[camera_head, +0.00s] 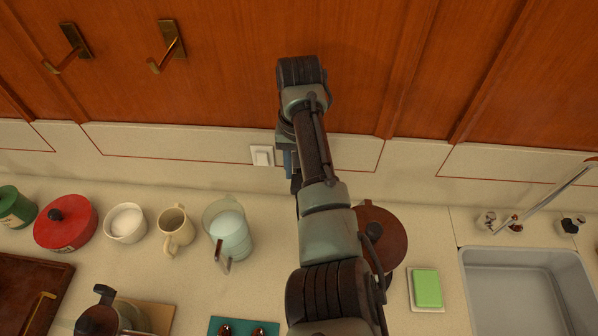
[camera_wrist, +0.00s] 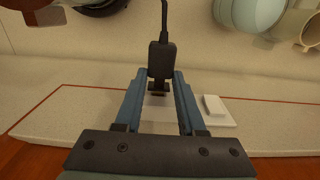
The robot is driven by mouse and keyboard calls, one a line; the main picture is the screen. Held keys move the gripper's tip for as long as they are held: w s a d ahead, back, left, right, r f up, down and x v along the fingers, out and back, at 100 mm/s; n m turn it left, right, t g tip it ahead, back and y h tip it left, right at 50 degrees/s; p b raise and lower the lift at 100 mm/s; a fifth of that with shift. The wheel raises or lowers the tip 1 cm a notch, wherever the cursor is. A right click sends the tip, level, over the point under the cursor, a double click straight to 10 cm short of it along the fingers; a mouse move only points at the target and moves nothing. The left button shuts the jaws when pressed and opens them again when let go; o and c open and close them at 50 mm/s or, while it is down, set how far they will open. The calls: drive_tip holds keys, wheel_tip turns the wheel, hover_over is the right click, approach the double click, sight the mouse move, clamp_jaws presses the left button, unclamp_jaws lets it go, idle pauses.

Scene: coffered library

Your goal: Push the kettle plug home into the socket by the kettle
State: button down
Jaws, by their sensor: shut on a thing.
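My gripper (camera_wrist: 158,88) is shut on a black plug (camera_wrist: 160,60), held between its two blue fingertips in the wrist view. The plug's cord (camera_wrist: 164,15) runs away from the fingers toward the worktop. A pale plate (camera_wrist: 158,115) shows behind the plug, between the fingers; it looks like the socket, but is partly covered. I cannot tell whether the plug touches it or how deep it sits. In the head view, my gripper (camera_head: 290,163) is at the backsplash, mostly hidden by my arm, and the plug is hidden. A brown lidded vessel (camera_head: 390,238), possibly the kettle, stands partly behind my arm.
A white switch (camera_head: 262,156) is beside the gripper on the backsplash. A measuring jug (camera_head: 228,232), mug (camera_head: 174,230), white bowl (camera_head: 125,222) and red pot (camera_head: 65,228) line the worktop. A green sponge (camera_head: 428,288) and sink (camera_head: 525,285) are right. Brass hooks (camera_head: 168,45) jut above.

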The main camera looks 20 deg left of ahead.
drive_tip(key=shift+w+a+b, duration=0.1)
drive_tip(key=shift+w+b, duration=0.3)
drive_tip(key=shift+w, duration=0.05)
drive_tip(key=shift+c, duration=2.1)
unclamp_jaws()
wheel_tip(320, 180, up, 13)
drive_tip(key=p, duration=0.2)
drive_tip(key=shift+p, duration=0.3)
